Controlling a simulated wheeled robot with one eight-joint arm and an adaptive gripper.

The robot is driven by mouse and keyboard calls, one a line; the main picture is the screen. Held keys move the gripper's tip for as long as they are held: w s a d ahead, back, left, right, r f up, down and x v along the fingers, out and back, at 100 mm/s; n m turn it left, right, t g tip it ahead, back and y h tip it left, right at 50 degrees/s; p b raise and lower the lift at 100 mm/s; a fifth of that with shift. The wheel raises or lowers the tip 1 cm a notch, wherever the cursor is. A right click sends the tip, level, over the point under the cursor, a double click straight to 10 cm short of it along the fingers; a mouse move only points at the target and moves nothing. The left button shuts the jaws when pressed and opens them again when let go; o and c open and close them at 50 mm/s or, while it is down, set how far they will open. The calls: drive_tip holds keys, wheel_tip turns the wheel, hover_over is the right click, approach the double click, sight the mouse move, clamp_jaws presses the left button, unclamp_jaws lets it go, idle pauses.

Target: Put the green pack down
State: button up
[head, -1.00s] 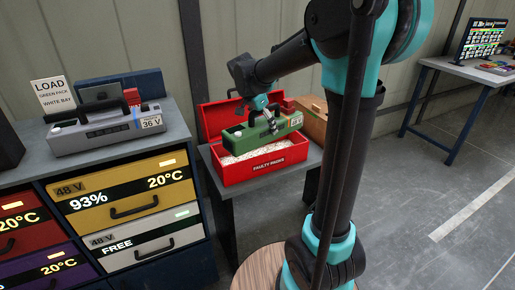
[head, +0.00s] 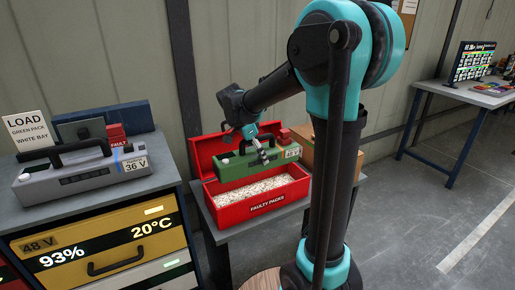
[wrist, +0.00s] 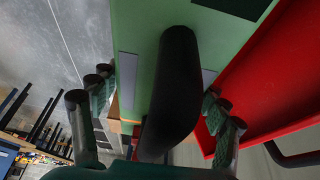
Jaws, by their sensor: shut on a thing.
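The green pack (head: 240,171), with a black handle and a 48 V label, hangs over the open red box (head: 240,212) marked FAULTY PACKS. White filling shows in the box below and in front of the pack. My gripper (head: 262,156) is shut on the pack's handle from above. In the wrist view the black handle (wrist: 175,90) lies between my fingers, with the green top (wrist: 143,40) beyond. The red box's wall (wrist: 262,85) runs close along the pack's right side there. Whether the pack's far side touches the box is hidden.
A LOAD sign (head: 27,131) reads green pack, white bay. A grey 36 V pack (head: 80,176) stands on the cabinet at left. Below are a yellow drawer (head: 140,240) and a white drawer (head: 150,277). A cardboard box (head: 325,150) stands behind the red box.

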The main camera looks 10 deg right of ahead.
sight(247, 162)
wheel_tip(247, 162, down, 14)
drive_tip(key=shift+r, duration=0.1)
idle(0.7)
drive_tip(key=o, duration=1.6)
drive_tip(key=v, duration=1.2)
